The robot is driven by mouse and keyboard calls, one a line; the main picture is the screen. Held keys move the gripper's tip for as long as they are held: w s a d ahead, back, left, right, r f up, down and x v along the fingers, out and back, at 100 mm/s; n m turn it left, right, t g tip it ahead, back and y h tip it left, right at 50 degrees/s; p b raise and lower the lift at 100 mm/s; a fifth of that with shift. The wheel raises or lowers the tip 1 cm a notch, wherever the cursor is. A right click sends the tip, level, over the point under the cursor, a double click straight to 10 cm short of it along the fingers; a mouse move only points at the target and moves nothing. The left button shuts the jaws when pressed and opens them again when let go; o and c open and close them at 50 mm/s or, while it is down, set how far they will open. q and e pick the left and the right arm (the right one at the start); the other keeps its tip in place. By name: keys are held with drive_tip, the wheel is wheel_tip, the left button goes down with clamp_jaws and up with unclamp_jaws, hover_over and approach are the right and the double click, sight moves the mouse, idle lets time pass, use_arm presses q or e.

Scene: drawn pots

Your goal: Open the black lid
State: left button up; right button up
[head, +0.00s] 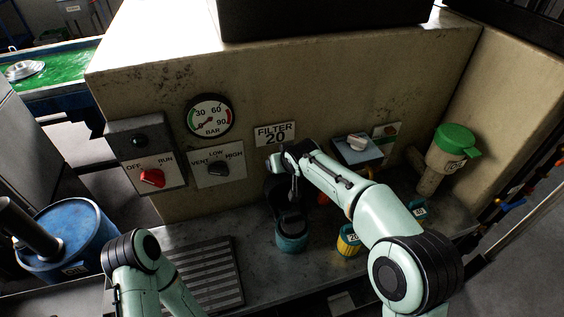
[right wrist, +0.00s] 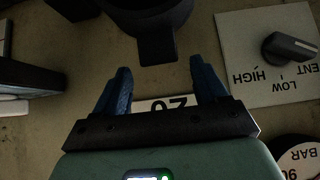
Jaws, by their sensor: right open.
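A teal pot (head: 291,241) with a black lid (head: 275,189) stands on the grey bench under the FILTER 20 sign. The lid appears tipped up at the back of the pot, with a dark hollow in front of it; my arm partly covers it. In the right wrist view the dark round lid shows at the top, its tab (right wrist: 157,47) pointing between my fingers. My right gripper (right wrist: 161,85) is open, with blue fingers apart and nothing between them; whether it touches the tab is unclear. My left arm is at the lower left; its gripper is out of view.
A yellow pot (head: 347,242) and a small teal pot (head: 418,211) stand to the right. A green-topped container (head: 455,142) is at the far right. A red switch (head: 151,178), a black dial (head: 217,168) and a gauge (head: 209,116) are on the wall. A slatted grate (head: 212,270) lies left.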

use_arm(q)
drive_tip(key=s+f+b, duration=0.2)
drive_tip(key=shift+s+f, duration=0.2)
drive_tip(key=shift+f, duration=0.2)
use_arm(e)
drive_tip(key=v, duration=1.2)
drive_tip(key=shift+s, duration=0.15)
